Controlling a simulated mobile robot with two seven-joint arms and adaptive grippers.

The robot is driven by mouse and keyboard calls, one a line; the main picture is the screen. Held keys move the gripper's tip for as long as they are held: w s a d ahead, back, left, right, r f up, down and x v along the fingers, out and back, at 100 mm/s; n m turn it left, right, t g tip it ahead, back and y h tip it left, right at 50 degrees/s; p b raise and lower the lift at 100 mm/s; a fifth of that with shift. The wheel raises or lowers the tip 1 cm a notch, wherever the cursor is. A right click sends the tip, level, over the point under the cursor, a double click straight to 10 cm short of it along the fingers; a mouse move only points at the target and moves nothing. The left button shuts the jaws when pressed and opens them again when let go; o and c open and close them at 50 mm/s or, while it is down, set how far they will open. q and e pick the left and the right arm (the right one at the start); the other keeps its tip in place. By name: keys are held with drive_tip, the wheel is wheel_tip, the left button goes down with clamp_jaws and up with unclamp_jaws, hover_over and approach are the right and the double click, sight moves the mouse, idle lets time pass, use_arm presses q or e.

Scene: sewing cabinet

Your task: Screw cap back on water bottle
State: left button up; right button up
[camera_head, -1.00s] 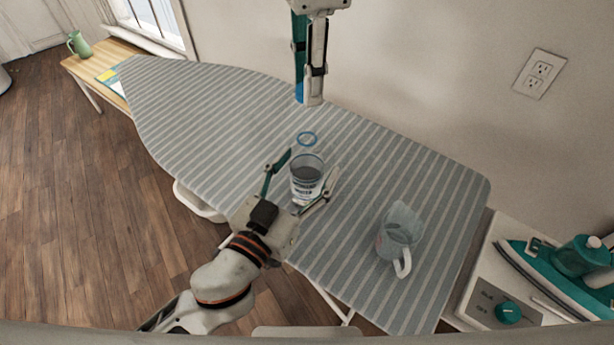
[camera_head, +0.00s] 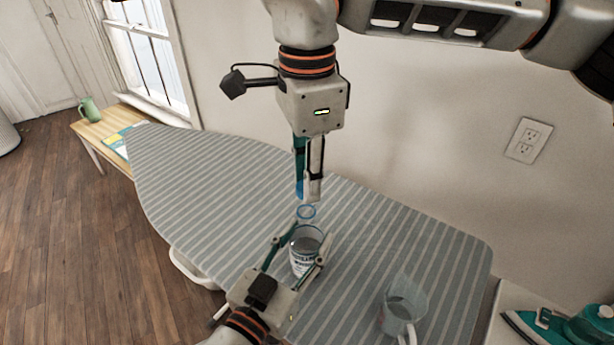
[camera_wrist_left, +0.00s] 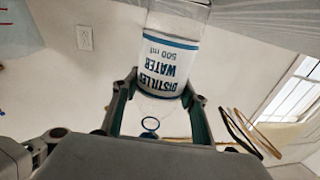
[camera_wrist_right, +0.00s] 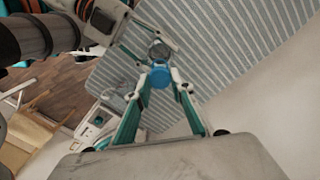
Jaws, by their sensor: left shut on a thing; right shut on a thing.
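The clear water bottle (camera_head: 303,262), labelled distilled water, stands upright over the striped ironing board. My left gripper (camera_head: 309,233) is shut on its sides. Its label also shows close up in the left wrist view (camera_wrist_left: 168,62). A thin blue ring (camera_head: 306,212) shows at the bottle's clear neck. My right gripper (camera_head: 309,194) points down and is shut on the blue cap (camera_wrist_right: 160,76). The cap is just above the neck ring in the head view, with a small gap. In the right wrist view the bottle (camera_wrist_right: 158,50) is beyond the cap. The cap is partly hidden by the fingers.
The striped ironing board (camera_head: 220,195) is clear to the left of the bottle. A clear pitcher (camera_head: 405,298) stands on its right part. A teal iron (camera_head: 570,325) is at the lower right. A wall with an outlet (camera_head: 529,140) is behind.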

drive_tip(key=shift+f, duration=0.35)
drive_tip(key=shift+f, duration=0.1)
drive_tip(key=shift+f, duration=0.8)
drive_tip(key=shift+f, duration=0.55)
idle(0.4)
